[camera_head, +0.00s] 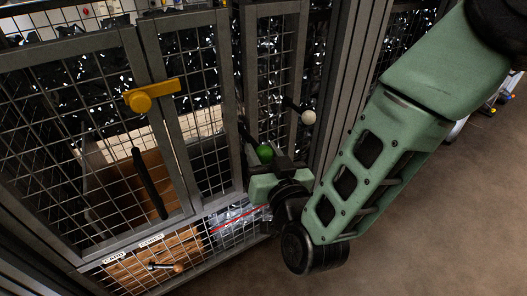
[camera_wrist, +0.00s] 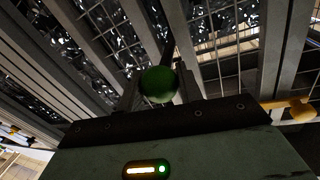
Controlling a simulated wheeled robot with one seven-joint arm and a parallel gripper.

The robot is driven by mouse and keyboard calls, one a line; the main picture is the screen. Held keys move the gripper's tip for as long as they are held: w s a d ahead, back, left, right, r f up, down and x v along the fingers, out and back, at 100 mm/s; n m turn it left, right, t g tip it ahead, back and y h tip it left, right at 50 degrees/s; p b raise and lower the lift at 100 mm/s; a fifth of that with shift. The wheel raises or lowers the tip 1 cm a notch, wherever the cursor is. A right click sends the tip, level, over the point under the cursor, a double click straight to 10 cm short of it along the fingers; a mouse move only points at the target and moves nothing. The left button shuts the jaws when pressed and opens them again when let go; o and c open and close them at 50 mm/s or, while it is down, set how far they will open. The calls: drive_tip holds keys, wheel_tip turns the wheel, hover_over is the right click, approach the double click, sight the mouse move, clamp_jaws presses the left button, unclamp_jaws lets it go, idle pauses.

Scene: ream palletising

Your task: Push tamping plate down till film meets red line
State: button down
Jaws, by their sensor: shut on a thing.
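A green ball knob (camera_head: 264,152) sits at the end of a dark lever on the front of the mesh cage. My gripper (camera_head: 279,168) is shut on this knob, with the arm reaching in from the right. In the wrist view the green knob (camera_wrist: 158,85) stands between the two dark fingers (camera_wrist: 158,97). A red line (camera_head: 238,218) runs slantwise across the lower mesh panel, left of my gripper. Crumpled clear film (camera_head: 228,213) shows behind the mesh around that line. I cannot make out the tamping plate for certain, nor whether the film meets the line.
A second dark lever with a white ball knob (camera_head: 308,117) stands just above right. A small wooden-knobbed handle (camera_head: 177,267) is low left. The floor (camera_head: 440,220) at right is clear.

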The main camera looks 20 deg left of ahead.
drive_tip(key=c, duration=0.9)
unclamp_jaws()
drive_tip(key=shift+c, duration=0.2)
drive_tip(key=shift+s, duration=0.1)
drive_tip(key=p+v, duration=0.8)
drive_tip(key=v, duration=0.9)
drive_tip(key=shift+d, duration=0.2)
